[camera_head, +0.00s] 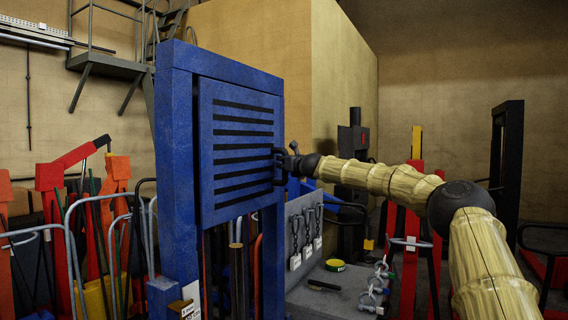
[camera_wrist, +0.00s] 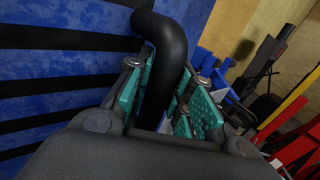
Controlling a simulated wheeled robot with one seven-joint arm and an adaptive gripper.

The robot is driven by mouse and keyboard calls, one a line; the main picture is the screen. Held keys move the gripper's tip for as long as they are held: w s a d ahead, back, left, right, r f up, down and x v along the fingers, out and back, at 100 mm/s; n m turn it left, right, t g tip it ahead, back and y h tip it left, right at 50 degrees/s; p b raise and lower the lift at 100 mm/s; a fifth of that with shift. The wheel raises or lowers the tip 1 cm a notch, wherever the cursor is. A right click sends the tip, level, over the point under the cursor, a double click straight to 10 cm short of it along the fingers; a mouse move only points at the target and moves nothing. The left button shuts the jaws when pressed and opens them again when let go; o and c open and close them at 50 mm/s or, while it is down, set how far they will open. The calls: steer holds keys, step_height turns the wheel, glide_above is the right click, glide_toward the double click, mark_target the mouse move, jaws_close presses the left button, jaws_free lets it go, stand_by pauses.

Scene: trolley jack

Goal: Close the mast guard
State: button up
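The mast guard (camera_head: 237,150) is a blue panel with several dark horizontal slots. It hangs in the upper part of a blue upright frame (camera_head: 177,170), roughly in line with it. I cannot tell whether it sits flush. A black curved handle (camera_wrist: 166,45) stands out from its right side. My gripper (camera_head: 288,160) is at this handle, right of the panel. In the wrist view, the handle passes between the teal pads of my gripper (camera_wrist: 165,95), which appear to press on it from both sides. The handle's lower end is hidden by my gripper.
A grey bench (camera_head: 330,293) with shackles (camera_head: 375,287) and a yellow-green tape roll (camera_head: 335,265) lies below my arm. Red and orange jacks (camera_head: 115,180) and grey tube rails (camera_head: 75,235) crowd the left. Red and black equipment stands behind my arm at the right.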

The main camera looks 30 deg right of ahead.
steer(key=o, duration=0.4)
steer(key=shift+w+a+f, duration=0.1)
steer(key=shift+w+f, duration=0.05)
steer(key=shift+s, duration=0.2)
steer(key=shift+s, duration=0.75)
steer(key=shift+s+a, duration=0.2)
steer(key=shift+s, duration=2.35)
steer(key=shift+s+a, duration=0.2)
steer(key=shift+s, duration=2.35)
